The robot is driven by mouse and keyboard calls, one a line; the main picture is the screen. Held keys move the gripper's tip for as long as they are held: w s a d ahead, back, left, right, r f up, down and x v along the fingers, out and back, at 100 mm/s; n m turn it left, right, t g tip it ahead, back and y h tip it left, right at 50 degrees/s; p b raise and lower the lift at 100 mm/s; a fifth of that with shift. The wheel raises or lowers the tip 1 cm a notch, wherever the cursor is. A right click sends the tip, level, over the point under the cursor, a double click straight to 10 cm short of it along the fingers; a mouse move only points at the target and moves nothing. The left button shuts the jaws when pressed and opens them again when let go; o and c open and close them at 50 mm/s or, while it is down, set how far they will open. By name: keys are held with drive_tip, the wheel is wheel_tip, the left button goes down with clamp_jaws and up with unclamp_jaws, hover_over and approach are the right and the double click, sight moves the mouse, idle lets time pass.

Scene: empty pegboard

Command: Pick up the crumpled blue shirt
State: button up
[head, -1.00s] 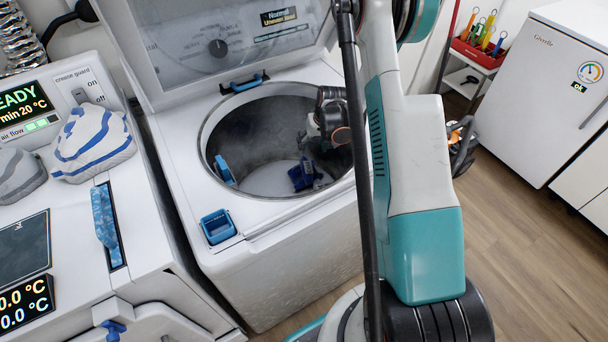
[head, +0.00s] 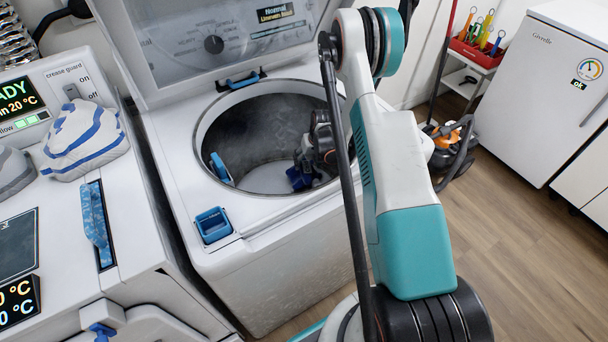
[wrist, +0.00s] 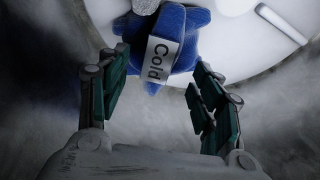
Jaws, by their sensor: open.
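No plainly recognisable blue shirt shows. A blue, lobed object (wrist: 179,38) with a white "Cold" label lies inside the washer drum (head: 262,117); it also shows in the head view (head: 298,179). I cannot tell whether it is cloth. My gripper (wrist: 158,80) is open, its two green-padded fingers on either side of the object's near end, with no clear contact. In the head view my gripper (head: 313,165) is down in the drum, partly hiding the object. A crumpled white cloth with blue stripes (head: 84,142) lies on the left machine.
The drum rim surrounds my gripper closely, and the washer's raised lid (head: 213,45) stands behind it. A grey crumpled cloth (head: 12,172) sits at the far left. A white fridge (head: 545,90) and red tool tray (head: 478,52) stand right.

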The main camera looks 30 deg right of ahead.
sight(306, 167)
drive_tip(key=b+x, duration=0.1)
drive_tip(key=x, duration=0.4)
drive_tip(key=shift+b, duration=0.3)
drive_tip(key=shift+f, duration=0.15)
idle(0.4)
drive_tip(key=c, duration=1.3)
